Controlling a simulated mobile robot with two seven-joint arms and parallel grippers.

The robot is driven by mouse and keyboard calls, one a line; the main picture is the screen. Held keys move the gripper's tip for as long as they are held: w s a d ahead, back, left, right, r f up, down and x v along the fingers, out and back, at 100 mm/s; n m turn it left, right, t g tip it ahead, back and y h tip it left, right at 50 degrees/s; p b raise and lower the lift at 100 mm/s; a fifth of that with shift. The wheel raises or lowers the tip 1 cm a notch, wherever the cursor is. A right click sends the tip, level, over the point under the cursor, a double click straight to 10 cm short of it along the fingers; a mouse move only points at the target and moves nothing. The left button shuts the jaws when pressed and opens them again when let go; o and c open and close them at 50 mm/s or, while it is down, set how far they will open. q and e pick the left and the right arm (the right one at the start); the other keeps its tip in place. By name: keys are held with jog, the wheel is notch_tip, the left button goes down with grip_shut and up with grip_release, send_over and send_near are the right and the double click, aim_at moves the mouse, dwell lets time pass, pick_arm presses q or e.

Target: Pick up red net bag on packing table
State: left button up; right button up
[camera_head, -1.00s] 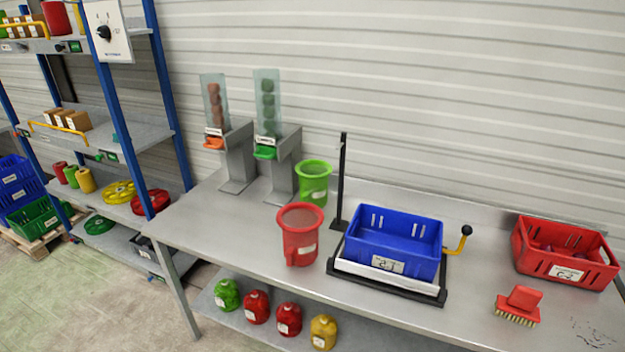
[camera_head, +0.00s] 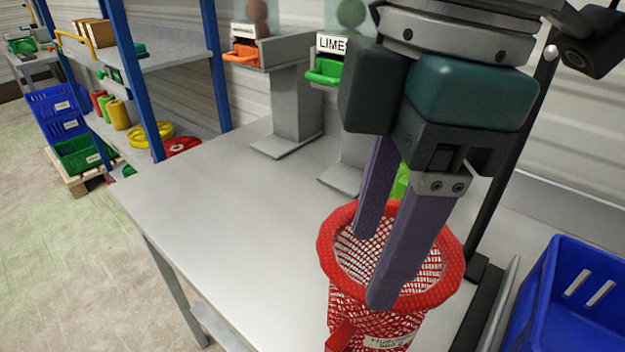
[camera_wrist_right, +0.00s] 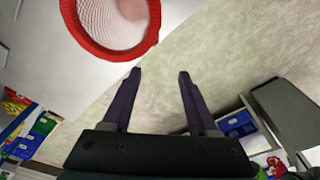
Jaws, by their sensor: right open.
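The red net bag (camera_head: 440,290) stands upright on the packing table (camera_head: 230,215), with a thick red rim, open mesh mouth and a white label low on its front. My right gripper (camera_head: 378,268) is open, its two purple fingers overlapping the bag's mouth in the head view. In the right wrist view the bag's rim (camera_wrist_right: 118,55) lies beyond and left of the fingertips (camera_wrist_right: 158,78), with nothing between the fingers. The gripper looks apart from the bag, but its exact height over the rim is unclear. My left gripper is out of view.
A green bag (camera_head: 400,182) is mostly hidden behind my right gripper. A blue crate (camera_head: 570,300) and a black post (camera_head: 515,150) stand to the right. Dispensers with orange (camera_head: 243,54) and green (camera_head: 323,71) spouts stand behind. The table's left part is clear.

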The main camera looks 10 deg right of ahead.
jog(key=d+f+b, duration=0.1)
jog(key=w+d+f+h+b, duration=0.1)
jog(key=f, duration=0.1)
jog(key=shift+d, duration=0.2)
jog(key=shift+d+f+b, duration=0.1)
jog(key=shift+d+b, duration=0.1)
jog(key=shift+b, duration=0.25)
notch_tip(320, 180, down, 4)
jog(key=shift+s+r, duration=0.1)
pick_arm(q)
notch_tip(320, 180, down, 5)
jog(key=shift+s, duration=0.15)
pick_arm(e)
jog(key=f, duration=0.5)
jog(key=shift+d+f, duration=0.25)
jog(key=shift+d, duration=0.1)
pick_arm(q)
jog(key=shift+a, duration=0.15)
pick_arm(e)
grip_shut()
